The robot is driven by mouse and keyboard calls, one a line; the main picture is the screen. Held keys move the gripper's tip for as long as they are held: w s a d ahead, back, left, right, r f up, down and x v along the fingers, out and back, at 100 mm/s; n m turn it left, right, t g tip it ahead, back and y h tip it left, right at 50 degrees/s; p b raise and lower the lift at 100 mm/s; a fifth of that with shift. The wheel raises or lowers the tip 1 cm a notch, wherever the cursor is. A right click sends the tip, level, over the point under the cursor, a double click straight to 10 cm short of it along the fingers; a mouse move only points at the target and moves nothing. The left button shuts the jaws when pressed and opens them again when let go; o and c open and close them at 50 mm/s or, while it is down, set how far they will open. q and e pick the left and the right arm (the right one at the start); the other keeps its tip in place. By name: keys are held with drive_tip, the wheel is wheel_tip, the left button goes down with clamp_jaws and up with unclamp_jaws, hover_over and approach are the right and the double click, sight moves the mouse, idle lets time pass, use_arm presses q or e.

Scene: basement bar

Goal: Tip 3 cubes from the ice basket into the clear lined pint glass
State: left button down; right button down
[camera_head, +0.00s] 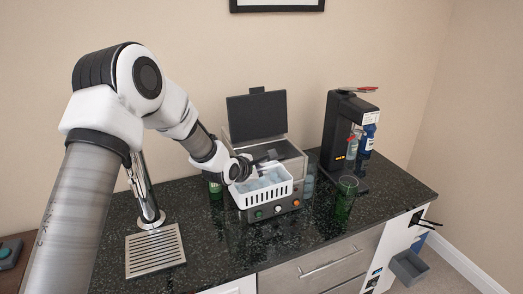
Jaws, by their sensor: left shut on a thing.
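The white ice basket (266,200) with pale cubes inside is at the front of the ice maker, below its raised dark lid. My left gripper (246,168) is shut on the basket at its back left rim; its fingertips are small and partly hidden. The number of cubes is too unclear to tell. A clear glass (309,181), perhaps the lined pint glass, stands just right of the ice maker; its lines cannot be made out. A green-tinted glass (346,197) stands farther right. My right gripper is out of view.
The ice maker (290,165) stands on the dark counter. A green container (215,187) is close to its left. A black drink machine (346,128) with bottles is at the right. A tap (146,200) and drip tray (155,250) are at the left. The front counter is clear.

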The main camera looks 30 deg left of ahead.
use_arm(q)
drive_tip(key=shift+w+a+f, duration=0.15)
drive_tip(key=shift+f, duration=0.35)
drive_tip(key=shift+f+b, duration=0.3)
drive_tip(key=shift+b, duration=0.25)
drive_tip(key=f+t+b, duration=0.1)
drive_tip(key=b, duration=0.2)
drive_tip(key=s+n+t+h+b, duration=0.1)
drive_tip(key=b, duration=0.2)
drive_tip(key=f+t+b, duration=0.1)
drive_tip(key=b, duration=0.2)
drive_tip(key=shift+s+a+f+n+t+h, duration=0.3)
drive_tip(key=shift+s+a+n+t, duration=0.05)
drive_tip(key=shift+a+n+t, duration=0.05)
drive_tip(key=t+b, duration=0.1)
drive_tip(key=b, duration=0.1)
drive_tip(key=s+r+n+t+b, duration=0.1)
drive_tip(key=b, duration=0.1)
drive_tip(key=a+b, duration=0.1)
drive_tip(key=b, duration=0.1)
drive_tip(key=shift+s+a+r+t+h, duration=0.1)
drive_tip(key=shift+s+r+t+h, duration=0.2)
drive_tip(key=shift+t, duration=0.1)
drive_tip(key=shift+s+a+r+n+t+b, duration=0.15)
drive_tip(key=shift+r+n+t+b, duration=0.15)
drive_tip(key=shift+n+b, duration=0.15)
drive_tip(key=shift+r, duration=0.2)
drive_tip(key=shift+a, duration=0.1)
